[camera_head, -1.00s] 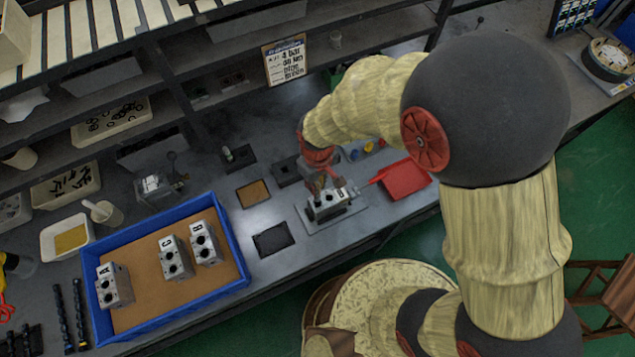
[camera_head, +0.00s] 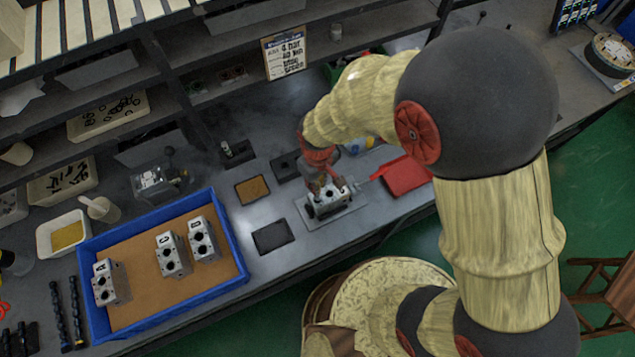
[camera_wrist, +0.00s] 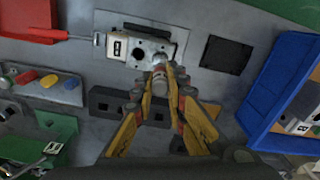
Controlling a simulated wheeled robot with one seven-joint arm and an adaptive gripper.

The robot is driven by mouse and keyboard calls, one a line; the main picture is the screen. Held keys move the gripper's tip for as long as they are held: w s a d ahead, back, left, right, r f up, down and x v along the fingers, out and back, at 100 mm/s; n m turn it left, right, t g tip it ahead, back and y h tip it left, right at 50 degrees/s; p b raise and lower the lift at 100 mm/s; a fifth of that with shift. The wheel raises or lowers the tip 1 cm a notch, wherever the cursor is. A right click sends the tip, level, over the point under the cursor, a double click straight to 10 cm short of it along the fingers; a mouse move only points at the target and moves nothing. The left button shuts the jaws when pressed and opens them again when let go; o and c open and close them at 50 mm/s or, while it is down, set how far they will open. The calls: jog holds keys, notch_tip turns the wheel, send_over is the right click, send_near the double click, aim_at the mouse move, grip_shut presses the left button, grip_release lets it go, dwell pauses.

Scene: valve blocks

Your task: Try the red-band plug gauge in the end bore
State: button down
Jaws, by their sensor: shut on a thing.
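A grey metal valve block (camera_head: 327,203) stands on a light plate (camera_head: 345,216) at the bench's front edge. In the wrist view the block (camera_wrist: 122,48) shows dark bores in its face. My gripper (camera_wrist: 162,75) is shut on a short grey cylindrical plug gauge (camera_wrist: 158,84), whose end points at the block's lower right part. I cannot tell whether the tip touches the block or enters a bore, and no red band is clear. In the head view my gripper (camera_head: 322,182) is just behind and over the block and hides the gauge.
A red bin (camera_head: 404,175) lies right of the valve block. A dark pad (camera_head: 273,236), a brown pad (camera_head: 252,190) and a dark holder (camera_head: 286,166) lie nearby. Shelves run behind.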

jog(key=shift+f, duration=0.4)
dwell(1.9)
jog(key=shift+r, duration=0.45)
jog(key=shift+f+b, duration=0.3)
jog(key=shift+f, duration=0.35)
dwell(1.0)
jog(key=shift+r, duration=0.2)
dwell(0.9)
jog(key=shift+r+p, duration=0.45)
jog(key=shift+p, duration=0.05)
jog(key=shift+r, duration=0.15)
notch_tip(320, 180, up, 6)
jog(key=p, duration=0.4)
jog(key=shift+f, duration=0.2)
